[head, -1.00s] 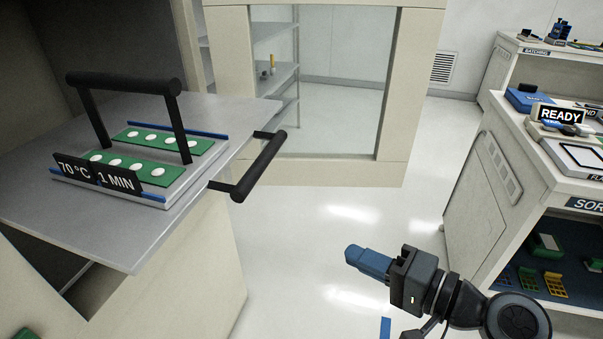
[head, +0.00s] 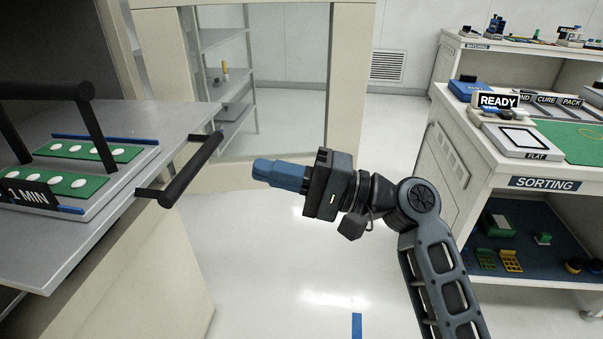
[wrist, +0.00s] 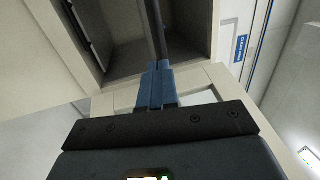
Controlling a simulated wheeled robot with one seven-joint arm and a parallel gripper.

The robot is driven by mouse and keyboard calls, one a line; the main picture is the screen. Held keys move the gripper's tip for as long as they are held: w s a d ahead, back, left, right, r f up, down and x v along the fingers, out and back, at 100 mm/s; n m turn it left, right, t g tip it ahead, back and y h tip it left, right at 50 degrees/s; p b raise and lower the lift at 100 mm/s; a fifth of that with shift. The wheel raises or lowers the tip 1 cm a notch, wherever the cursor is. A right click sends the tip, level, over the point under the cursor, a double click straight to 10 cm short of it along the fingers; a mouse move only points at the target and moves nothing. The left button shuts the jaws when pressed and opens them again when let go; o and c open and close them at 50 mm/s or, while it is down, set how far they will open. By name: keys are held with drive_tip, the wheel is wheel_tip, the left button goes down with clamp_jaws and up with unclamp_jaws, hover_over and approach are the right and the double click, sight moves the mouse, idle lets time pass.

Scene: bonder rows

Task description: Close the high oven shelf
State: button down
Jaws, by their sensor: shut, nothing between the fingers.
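The high oven shelf (head: 95,225) is a grey metal plate pulled out of the oven at the left of the head view. Its black bar handle (head: 190,172) sticks out from the front edge. On the shelf lies a tray (head: 150,158) with green boards, a black carrying handle and a label reading "1 MIN". My gripper (head: 258,169) has blue fingers, shut and empty. It points left toward the shelf handle and is apart from it, to its right. In the wrist view the fingers (wrist: 156,85) are together, with the oven opening (wrist: 190,40) beyond.
The open oven door (head: 262,90) with its glass pane stands behind the shelf. A sorting bench (head: 545,183) stands at the right, with a "READY" sign (head: 499,100) on top. The floor (head: 300,270) between shelf and bench is clear.

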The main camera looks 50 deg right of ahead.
sight(209, 157)
drive_tip(key=p+x, duration=0.1)
drive_tip(key=x, duration=0.5)
drive_tip(key=shift+w+a+r, duration=0.1)
drive_tip(key=shift+a, duration=0.05)
drive_tip(key=shift+w, duration=0.1)
drive_tip(key=f+b+x, duration=0.1)
drive_tip(key=f+x, duration=0.1)
drive_tip(key=x, duration=0.7)
drive_tip(key=f+b+x, duration=0.1)
drive_tip(key=b+x, duration=0.1)
drive_tip(key=x, duration=0.8)
drive_tip(key=f+b+x, duration=0.2)
drive_tip(key=x, duration=0.8)
drive_tip(key=shift+w+a+f, duration=0.35)
drive_tip(key=shift+w+a, duration=0.15)
drive_tip(key=shift+w, duration=0.05)
drive_tip(key=shift+s, duration=0.1)
